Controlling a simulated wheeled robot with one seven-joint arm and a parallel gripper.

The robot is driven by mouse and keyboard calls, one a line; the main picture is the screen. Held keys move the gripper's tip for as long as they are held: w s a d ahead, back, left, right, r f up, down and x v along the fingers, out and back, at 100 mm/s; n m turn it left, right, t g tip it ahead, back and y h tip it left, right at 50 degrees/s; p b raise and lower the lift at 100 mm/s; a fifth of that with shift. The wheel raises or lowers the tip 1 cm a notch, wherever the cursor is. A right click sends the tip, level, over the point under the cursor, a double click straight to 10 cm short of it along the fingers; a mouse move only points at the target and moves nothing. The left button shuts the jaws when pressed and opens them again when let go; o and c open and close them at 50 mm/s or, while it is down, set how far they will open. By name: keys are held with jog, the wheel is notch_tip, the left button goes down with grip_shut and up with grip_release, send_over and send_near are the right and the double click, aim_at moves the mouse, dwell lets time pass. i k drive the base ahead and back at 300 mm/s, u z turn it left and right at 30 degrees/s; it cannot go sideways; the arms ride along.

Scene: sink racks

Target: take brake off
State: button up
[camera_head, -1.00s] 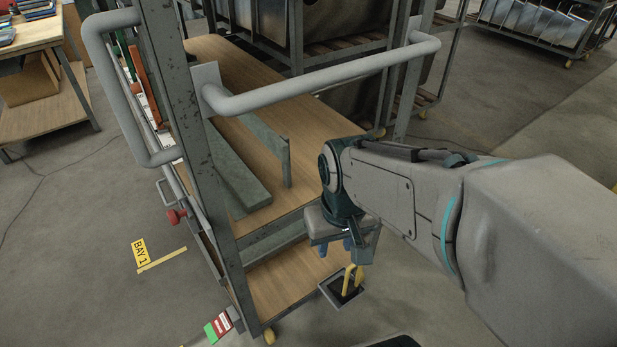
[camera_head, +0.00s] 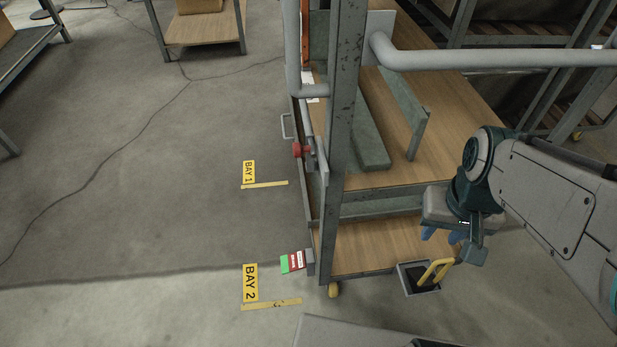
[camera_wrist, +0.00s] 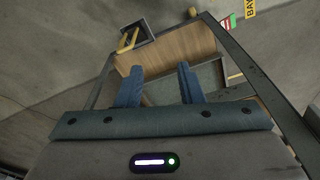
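A wheeled rack cart (camera_head: 343,110) with wooden shelves stands right of centre in the head view. At its lower front corner is a tag with green, red and white parts (camera_head: 293,262), also at the top right of the wrist view (camera_wrist: 228,22). A yellow handle (camera_head: 436,270) stands up from a dark framed tray (camera_head: 422,287) at the cart's lower right; it also shows in the wrist view (camera_wrist: 128,41). I cannot tell which part is the brake. My gripper (camera_head: 441,236) is above the yellow handle, apart from it. Its blue fingers (camera_wrist: 160,84) are open and empty.
A red knob (camera_head: 298,149) sits on the cart's left side. A grey push bar (camera_head: 480,56) crosses above the shelves. Yellow BAY 1 (camera_head: 249,171) and BAY 2 (camera_head: 250,283) signs mark the floor.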

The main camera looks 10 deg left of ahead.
aim_at(296, 261)
jog(key=k, duration=0.5)
jog(key=u, duration=2.15)
jog(key=i, duration=1.3)
jog(key=z, duration=2.1)
